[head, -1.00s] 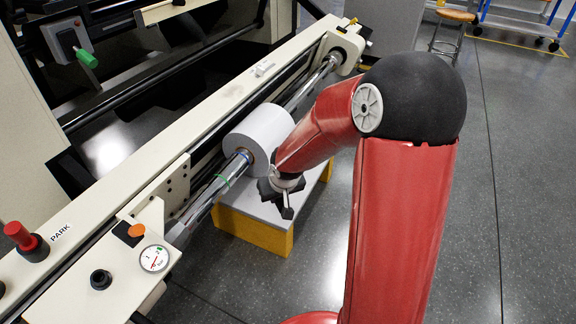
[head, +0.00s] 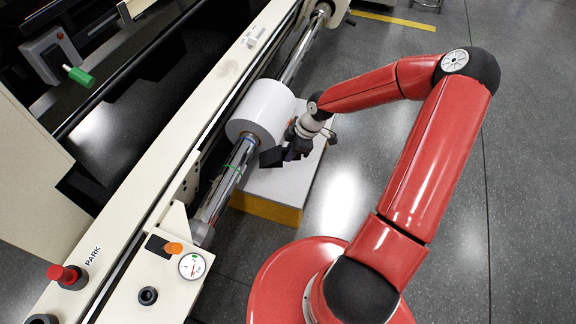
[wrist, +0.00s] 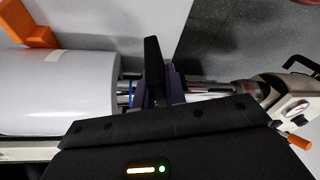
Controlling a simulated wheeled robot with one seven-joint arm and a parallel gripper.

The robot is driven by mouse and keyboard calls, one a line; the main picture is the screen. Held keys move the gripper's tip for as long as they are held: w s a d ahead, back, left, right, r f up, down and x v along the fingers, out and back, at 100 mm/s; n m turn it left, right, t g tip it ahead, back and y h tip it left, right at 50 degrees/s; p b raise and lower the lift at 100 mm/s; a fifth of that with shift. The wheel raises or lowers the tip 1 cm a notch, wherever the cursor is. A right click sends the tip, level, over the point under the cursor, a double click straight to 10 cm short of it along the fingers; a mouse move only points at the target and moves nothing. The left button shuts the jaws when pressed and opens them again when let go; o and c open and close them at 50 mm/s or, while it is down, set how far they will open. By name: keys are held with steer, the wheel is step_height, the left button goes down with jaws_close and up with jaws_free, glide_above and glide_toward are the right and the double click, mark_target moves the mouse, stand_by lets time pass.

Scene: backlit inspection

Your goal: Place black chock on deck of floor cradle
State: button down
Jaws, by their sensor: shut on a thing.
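The black chock (head: 271,157) is held in my gripper (head: 288,153), whose purple fingers show beside it. In the wrist view the chock (wrist: 153,62) stands up as a dark narrow shape between the purple fingers (wrist: 168,86). The floor cradle has a light grey deck (head: 286,184) and a yellow side (head: 266,208). In the head view the chock appears over the deck's near left part, close to the metal shaft. I cannot tell its height above the deck. In the wrist view the bare deck (wrist: 140,22) lies beyond the chock.
A white roll (head: 262,112) sits on the metal shaft (head: 224,180) along the cream machine rail (head: 190,130), just left of my gripper. An orange block (wrist: 38,40) is by the roll in the wrist view. Grey floor (head: 345,195) is open to the right.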

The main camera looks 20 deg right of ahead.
step_height(320, 180, down, 14)
steer(key=shift+f+b, duration=0.25)
steer(key=shift+b, duration=0.2)
steer(key=c, duration=1.5)
jaws_free()
steer(key=shift+o, duration=0.2)
